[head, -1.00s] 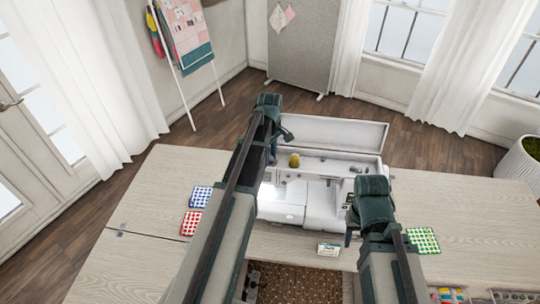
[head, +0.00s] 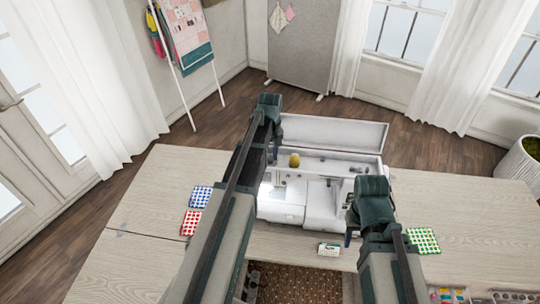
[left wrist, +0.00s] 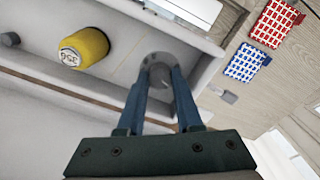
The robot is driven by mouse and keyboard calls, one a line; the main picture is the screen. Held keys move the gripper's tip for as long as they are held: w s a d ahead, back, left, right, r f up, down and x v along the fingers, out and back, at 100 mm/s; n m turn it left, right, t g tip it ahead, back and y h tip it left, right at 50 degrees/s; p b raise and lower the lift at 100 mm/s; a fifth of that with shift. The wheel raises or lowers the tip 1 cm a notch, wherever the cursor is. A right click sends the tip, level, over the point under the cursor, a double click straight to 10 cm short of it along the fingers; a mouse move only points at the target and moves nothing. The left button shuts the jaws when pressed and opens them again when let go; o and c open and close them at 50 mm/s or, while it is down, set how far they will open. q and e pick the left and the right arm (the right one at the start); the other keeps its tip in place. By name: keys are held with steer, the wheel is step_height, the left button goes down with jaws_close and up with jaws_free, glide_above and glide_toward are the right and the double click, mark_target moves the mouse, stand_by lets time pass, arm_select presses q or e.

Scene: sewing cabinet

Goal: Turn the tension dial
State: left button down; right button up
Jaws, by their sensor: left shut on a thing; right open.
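The white sewing machine (head: 317,202) stands in the cabinet opening with its long top lid raised behind it. My left gripper (head: 274,158) reaches down to the left end of its top. In the left wrist view, my left gripper (left wrist: 160,72) is shut on a small grey round part, the tension dial (left wrist: 159,63), set in a round recess. The fingers cover much of the dial, so its marking cannot be read. My right gripper (head: 348,241) is open and empty, above the front right of the machine.
A yellow thread spool (head: 294,160) stands on the machine's top near my left gripper; it also shows in the left wrist view (left wrist: 84,47). A small card (head: 328,249) lies in front.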

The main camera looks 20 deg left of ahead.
mark_target(270, 157)
arm_select(q)
steer(key=m, duration=0.5)
steer(key=shift+m, duration=0.3)
stand_by(0.4)
steer(key=c, duration=0.6)
jaws_free()
steer(key=shift+r, duration=0.1)
step_height(270, 157, up, 14)
steer(key=p, duration=1.4)
steer(key=shift+f, duration=0.2)
